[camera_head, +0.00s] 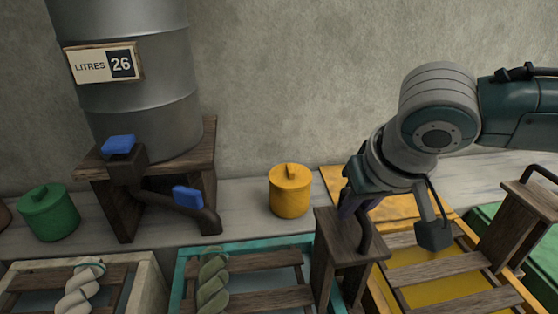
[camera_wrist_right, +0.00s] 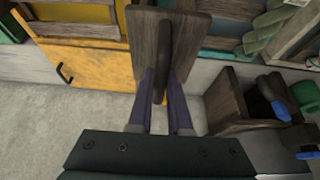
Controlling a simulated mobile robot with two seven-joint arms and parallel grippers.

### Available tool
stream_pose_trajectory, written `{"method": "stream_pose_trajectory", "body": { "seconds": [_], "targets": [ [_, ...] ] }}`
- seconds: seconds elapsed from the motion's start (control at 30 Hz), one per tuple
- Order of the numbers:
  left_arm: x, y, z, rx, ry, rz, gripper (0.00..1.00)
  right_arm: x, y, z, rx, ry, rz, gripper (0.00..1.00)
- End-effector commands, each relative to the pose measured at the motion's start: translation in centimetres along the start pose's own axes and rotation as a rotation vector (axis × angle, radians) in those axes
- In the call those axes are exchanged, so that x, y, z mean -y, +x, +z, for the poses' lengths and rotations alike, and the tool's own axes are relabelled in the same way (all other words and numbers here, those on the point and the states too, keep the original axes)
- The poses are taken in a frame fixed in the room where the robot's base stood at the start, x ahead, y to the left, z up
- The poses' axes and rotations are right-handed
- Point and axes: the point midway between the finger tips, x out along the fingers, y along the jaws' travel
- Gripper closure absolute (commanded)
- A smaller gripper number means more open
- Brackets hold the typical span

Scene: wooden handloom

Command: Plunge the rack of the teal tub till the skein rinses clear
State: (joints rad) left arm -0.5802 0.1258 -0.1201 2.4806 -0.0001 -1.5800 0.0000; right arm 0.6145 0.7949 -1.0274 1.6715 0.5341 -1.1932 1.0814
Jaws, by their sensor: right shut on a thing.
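The teal tub (camera_head: 186,258) is at the bottom middle of the head view, its lower part cut off. Its wooden rack (camera_head: 265,297) has slats across the tub and a tall post (camera_head: 335,255) at the right end. A twisted green skein (camera_head: 212,280) hangs over the slats; the water around it is mostly hidden. My right gripper (camera_head: 357,203) is shut on the dark curved handle (camera_head: 367,240) at the post. In the right wrist view, purple fingers (camera_wrist_right: 160,88) close on either side of the handle (camera_wrist_right: 165,45). My left gripper is not in view.
A yellow tub (camera_head: 455,290) stands right of the teal tub, with another handled post (camera_head: 528,212). A pale tub (camera_head: 150,285) with a white skein (camera_head: 80,288) is left. Behind are a metal drum (camera_head: 150,90), blue-levered taps (camera_head: 187,197), yellow canister (camera_head: 290,195) and green canister (camera_head: 48,215).

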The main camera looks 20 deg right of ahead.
Motion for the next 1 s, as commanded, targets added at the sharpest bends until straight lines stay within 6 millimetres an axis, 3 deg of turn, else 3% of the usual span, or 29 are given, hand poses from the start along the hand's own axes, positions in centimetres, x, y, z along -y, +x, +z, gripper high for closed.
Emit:
{"method": "stream_pose_trajectory", "body": {
  "seconds": [0.1,0.47,1.0],
  "targets": [
    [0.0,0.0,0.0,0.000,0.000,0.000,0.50,0.0,0.0,0.0,0.000,0.000,0.000,1.00],
    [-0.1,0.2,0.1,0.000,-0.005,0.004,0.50,0.0,0.3,0.2,0.000,0.000,-0.001,1.00],
    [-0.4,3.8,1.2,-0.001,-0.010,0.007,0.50,0.0,5.7,2.9,0.002,0.001,0.000,1.00]
  ]
}}
